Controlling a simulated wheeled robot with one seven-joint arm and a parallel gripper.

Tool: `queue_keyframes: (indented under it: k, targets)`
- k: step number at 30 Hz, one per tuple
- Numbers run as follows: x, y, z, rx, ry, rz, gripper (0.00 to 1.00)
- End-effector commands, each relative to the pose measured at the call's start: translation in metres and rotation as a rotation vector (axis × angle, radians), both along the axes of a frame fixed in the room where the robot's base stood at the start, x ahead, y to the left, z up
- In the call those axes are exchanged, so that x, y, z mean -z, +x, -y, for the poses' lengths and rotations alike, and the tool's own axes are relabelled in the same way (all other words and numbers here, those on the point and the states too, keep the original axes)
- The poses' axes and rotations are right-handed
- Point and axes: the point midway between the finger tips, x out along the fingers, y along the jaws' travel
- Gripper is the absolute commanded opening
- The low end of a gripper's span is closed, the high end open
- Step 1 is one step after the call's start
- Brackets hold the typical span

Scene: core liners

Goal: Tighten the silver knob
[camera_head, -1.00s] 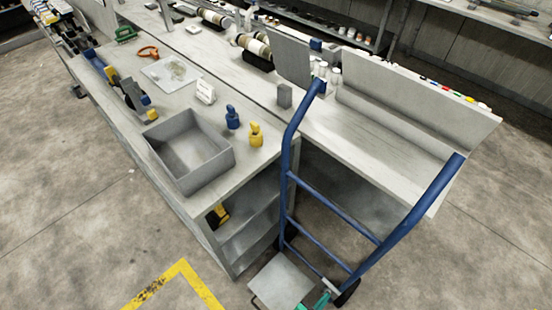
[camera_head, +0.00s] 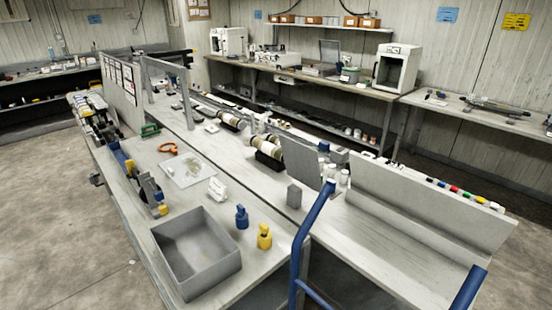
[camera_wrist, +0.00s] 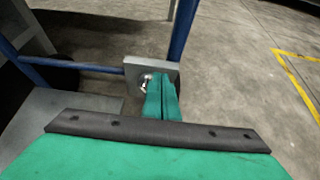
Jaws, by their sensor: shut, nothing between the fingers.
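In the wrist view, a small shiny silver knob (camera_wrist: 146,82) sits on a grey plate (camera_wrist: 170,68) at the blue frame of a hand truck (camera_wrist: 60,63). My gripper (camera_wrist: 163,82) has teal fingers closed together with nothing between them. The fingertips are just right of the knob and overlap part of it and of the plate. I cannot tell whether they touch the knob. In the head view only the upper part of the blue hand truck (camera_head: 312,228) shows, and my gripper is out of that view.
A long workbench (camera_head: 262,205) carries a grey bin (camera_head: 195,250), a blue bottle (camera_head: 242,217), a yellow bottle (camera_head: 264,237) and tools. The hand truck's grey base plate (camera_wrist: 62,103) lies left of my fingers. Open concrete floor with yellow tape (camera_wrist: 295,80) is to the right.

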Motion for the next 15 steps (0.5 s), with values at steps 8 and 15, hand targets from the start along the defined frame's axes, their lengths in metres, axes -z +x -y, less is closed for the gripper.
queue_keyframes:
  k: [8,15]
  targets:
    - [-0.003,-0.008,-0.006,0.000,0.000,-0.001,0.00]
    - [-0.003,-0.025,-0.025,0.000,0.001,-0.002,0.00]
